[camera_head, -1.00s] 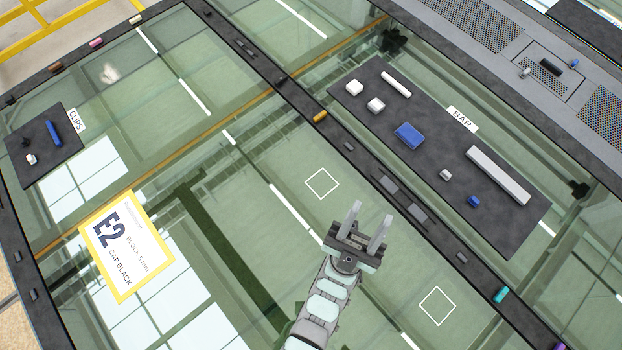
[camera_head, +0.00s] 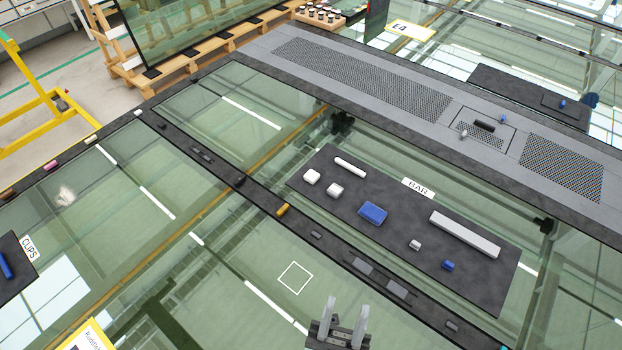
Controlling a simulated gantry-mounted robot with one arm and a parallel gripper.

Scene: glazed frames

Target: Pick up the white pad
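Several pale pieces lie on the dark mat (camera_head: 385,260) labelled BAR. Two small white blocks, one (camera_head: 312,177) at the left end and one (camera_head: 335,190) beside it, look most like a white pad; I cannot tell which is meant. A smaller pale piece (camera_head: 415,245) lies further right. My gripper (camera_head: 346,304) is at the bottom of the picture, over the glass and apart from the mat. Its two fingers point up in the picture with a gap between them, open and empty.
The mat also holds a white rod (camera_head: 350,168), a blue block (camera_head: 373,213), a small blue piece (camera_head: 448,265) and a long pale bar (camera_head: 465,234). A dark frame rail (camera_head: 330,242) with a yellow piece (camera_head: 283,209) runs between my gripper and the mat.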

